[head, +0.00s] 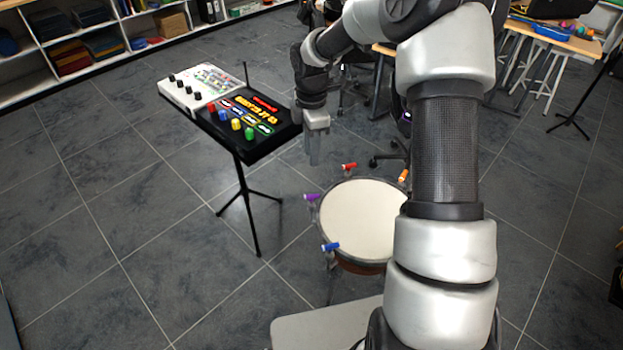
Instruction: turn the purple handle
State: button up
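The purple handle (311,197) sticks out from the left side of the rim of a round drum (362,215) with a pale head. My gripper (314,163) points down, above and behind the purple handle in the picture and apart from it. Its fingers look narrow and close together from this side, and I cannot tell whether they are open or shut. Nothing is visible between them. My arm hides the right part of the drum.
Red (348,166), orange (403,176) and blue (330,246) handles also sit around the drum rim. A stand at the left holds a black control box (250,125) and a white one (187,91). A grey seat (310,328) is in front. Open floor lies left.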

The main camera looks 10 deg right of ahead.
aim_at(311, 199)
notch_tip(311, 199, down, 18)
jog(key=shift+r, duration=0.25)
dwell(0.3)
